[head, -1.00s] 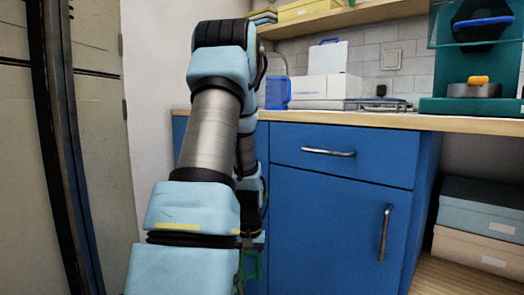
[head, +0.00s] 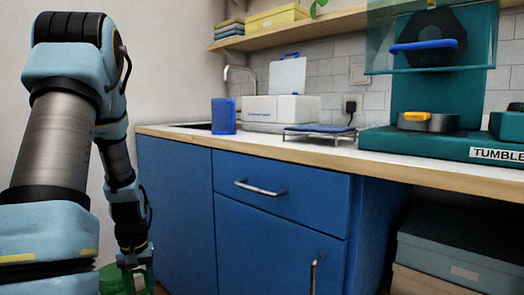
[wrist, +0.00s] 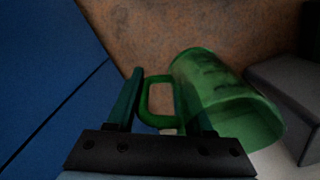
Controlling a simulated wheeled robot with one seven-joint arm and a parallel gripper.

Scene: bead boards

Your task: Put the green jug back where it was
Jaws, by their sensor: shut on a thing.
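The green jug (wrist: 215,92) is see-through, with a looped handle and dark markings on its side. In the wrist view my gripper (wrist: 155,88) is shut on the jug, its fingers at the handle, and the jug looks tilted. In the head view my gripper (head: 134,258) hangs low at the lower left, in front of the blue cabinet. Part of the jug (head: 113,281) shows there at the bottom edge; the rest is cut off by the frame.
The counter (head: 290,147) holds a blue container (head: 223,116), a white box (head: 281,113), a rack with a blue cloth (head: 320,130) and a teal machine (head: 440,146). A shelf (head: 300,28) is above. A grey block (wrist: 285,95) is beside the jug.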

